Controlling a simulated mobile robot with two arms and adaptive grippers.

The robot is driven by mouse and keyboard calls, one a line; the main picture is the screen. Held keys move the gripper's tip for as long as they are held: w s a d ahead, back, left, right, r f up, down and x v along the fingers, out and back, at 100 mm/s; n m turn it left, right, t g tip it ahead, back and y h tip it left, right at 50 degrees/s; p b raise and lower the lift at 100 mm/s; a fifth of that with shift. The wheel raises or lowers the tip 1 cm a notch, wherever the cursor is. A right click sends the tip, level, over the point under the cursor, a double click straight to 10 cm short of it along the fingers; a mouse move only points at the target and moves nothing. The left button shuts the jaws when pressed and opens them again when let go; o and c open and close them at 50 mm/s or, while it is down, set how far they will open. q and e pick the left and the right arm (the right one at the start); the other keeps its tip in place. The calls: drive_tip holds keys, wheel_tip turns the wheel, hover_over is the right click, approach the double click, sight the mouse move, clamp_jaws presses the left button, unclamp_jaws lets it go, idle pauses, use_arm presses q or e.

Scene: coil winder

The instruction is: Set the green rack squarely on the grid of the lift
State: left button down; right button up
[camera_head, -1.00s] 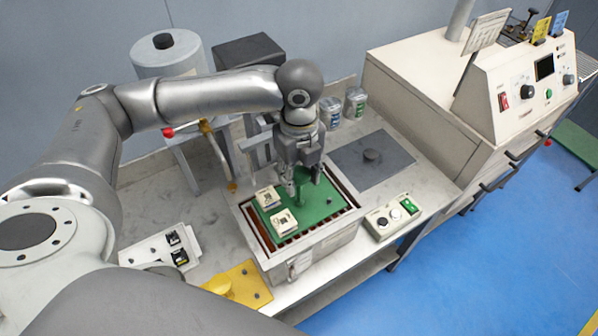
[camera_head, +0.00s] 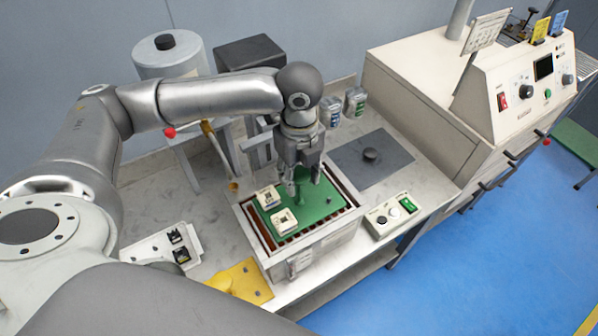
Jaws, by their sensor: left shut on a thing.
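The green rack (camera_head: 318,205) is a flat plate with a central post, inside the pale rim of the lift (camera_head: 334,233). Two white coil-like pieces (camera_head: 268,197) (camera_head: 284,220) stand on its left and front parts. Brown slats of the grid (camera_head: 262,235) show along the rack's left, front and right sides. The rack's edges run about parallel to the rim. I cannot tell whether its underside touches the grid. My left gripper (camera_head: 304,184) points down from above, shut on the rack's post, which it partly hides. My right gripper is out of view.
A button box (camera_head: 391,215) stands right of the lift, and a grey plate with a dark knob (camera_head: 370,158) lies behind it. Two cans (camera_head: 355,101) stand at the back. A white tray (camera_head: 150,245) and yellow plate (camera_head: 246,279) are at the left front.

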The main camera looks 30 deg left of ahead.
use_arm(q)
drive_tip(key=shift+f, duration=0.75)
drive_tip(key=c, duration=0.8)
unclamp_jaws()
drive_tip(key=shift+o, duration=0.2)
drive_tip(key=shift+f, duration=0.1)
wheel_tip(320, 180, up, 12)
drive_tip(key=shift+r, duration=0.1)
